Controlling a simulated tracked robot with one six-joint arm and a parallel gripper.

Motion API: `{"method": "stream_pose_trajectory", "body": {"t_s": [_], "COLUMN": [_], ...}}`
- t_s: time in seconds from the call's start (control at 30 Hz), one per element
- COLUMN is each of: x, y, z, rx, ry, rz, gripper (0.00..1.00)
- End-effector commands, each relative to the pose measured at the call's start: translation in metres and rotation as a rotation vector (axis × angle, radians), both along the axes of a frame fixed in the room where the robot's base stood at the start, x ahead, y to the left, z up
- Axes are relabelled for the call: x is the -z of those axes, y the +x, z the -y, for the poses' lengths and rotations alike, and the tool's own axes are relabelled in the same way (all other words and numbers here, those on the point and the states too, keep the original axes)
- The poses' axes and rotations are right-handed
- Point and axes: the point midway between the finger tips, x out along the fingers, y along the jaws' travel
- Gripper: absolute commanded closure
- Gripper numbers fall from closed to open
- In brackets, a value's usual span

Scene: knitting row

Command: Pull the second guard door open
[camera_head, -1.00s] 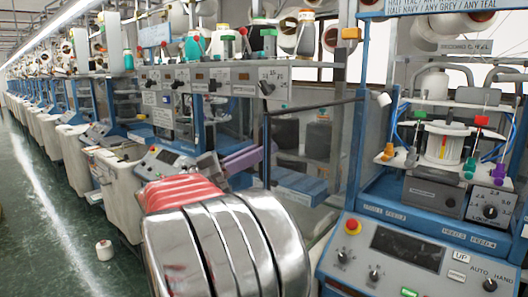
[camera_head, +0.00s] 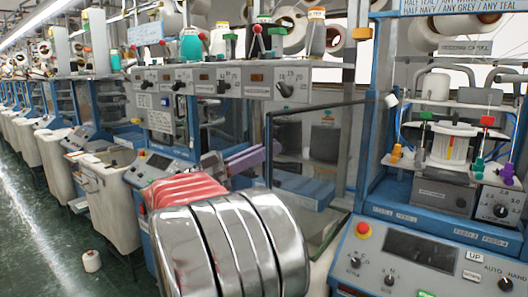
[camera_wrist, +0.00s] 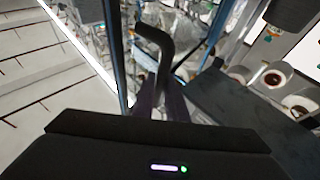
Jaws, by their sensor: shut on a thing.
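The guard door (camera_head: 317,106) is a clear panel in a dark frame, in the middle of the head view, between the grey control box and the right-hand machine. Its dark upright edge stands to the left, apart from the machine's blue post. My gripper (camera_head: 252,156) shows as purple fingers beside that edge, partly hidden by my silver and red arm. In the wrist view the purple fingers (camera_wrist: 163,103) are shut around a dark bent bar (camera_wrist: 158,50), seemingly part of the door. The exact contact is hard to see.
The right-hand machine's control panel (camera_head: 430,255) juts out at the lower right. A grey switch box (camera_head: 222,80) and a blue console (camera_head: 158,163) stand to the left. White bins (camera_head: 105,205) line the aisle. A cone (camera_head: 91,261) lies on the green floor, otherwise clear.

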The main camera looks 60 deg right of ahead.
Motion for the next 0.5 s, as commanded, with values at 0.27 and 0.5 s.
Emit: {"method": "stream_pose_trajectory", "body": {"t_s": [0.27, 0.5], "x": [-0.0002, -0.0002], "y": [-0.0013, -0.0009], "z": [0.0007, 0.0003], "rx": [0.004, 0.003], "ry": [0.000, 0.000], "rz": [-0.002, -0.001], "gripper": [0.86, 0.80]}}
